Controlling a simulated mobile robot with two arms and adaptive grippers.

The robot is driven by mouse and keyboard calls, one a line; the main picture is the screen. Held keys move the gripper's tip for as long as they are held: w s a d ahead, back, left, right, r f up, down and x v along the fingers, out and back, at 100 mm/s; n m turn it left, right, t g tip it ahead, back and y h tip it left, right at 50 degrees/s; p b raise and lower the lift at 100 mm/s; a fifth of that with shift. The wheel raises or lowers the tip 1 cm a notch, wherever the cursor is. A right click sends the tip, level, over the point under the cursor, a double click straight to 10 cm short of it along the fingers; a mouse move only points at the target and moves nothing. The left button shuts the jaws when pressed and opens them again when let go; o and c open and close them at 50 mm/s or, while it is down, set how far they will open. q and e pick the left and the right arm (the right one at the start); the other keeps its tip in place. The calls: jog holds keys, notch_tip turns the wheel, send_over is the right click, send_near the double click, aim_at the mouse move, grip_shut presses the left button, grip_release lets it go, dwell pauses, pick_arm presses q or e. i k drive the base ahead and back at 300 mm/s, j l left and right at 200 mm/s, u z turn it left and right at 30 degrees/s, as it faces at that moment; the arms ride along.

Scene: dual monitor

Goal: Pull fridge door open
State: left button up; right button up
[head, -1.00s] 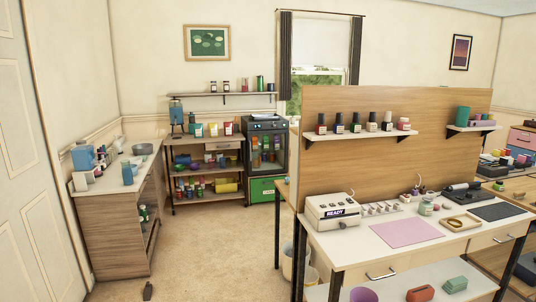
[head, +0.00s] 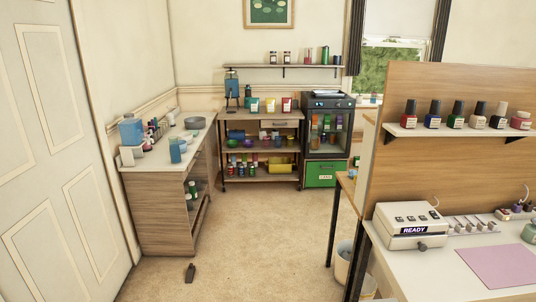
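A small dark fridge-like cabinet (head: 328,129) with a glass door stands against the back wall, right of the shelf rack. Its door looks closed, and colored items show through the glass. A green drawer or box (head: 320,174) sits under it. The cabinet is some way off across the room. Neither of my grippers shows in the head view.
The carpet (head: 240,235) between me and the back wall is mostly clear. A small dark object (head: 190,273) lies on it. A wooden counter (head: 160,205) stands at left, a shelf rack (head: 260,185) at the back. A workbench with a white machine (head: 411,225) and a bin (head: 344,262) are at right.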

aim_at(351, 112)
jog(key=i+j, duration=0.1)
jog(key=i, duration=1.05)
jog(key=i+j, duration=0.1)
jog(key=i, duration=1.1)
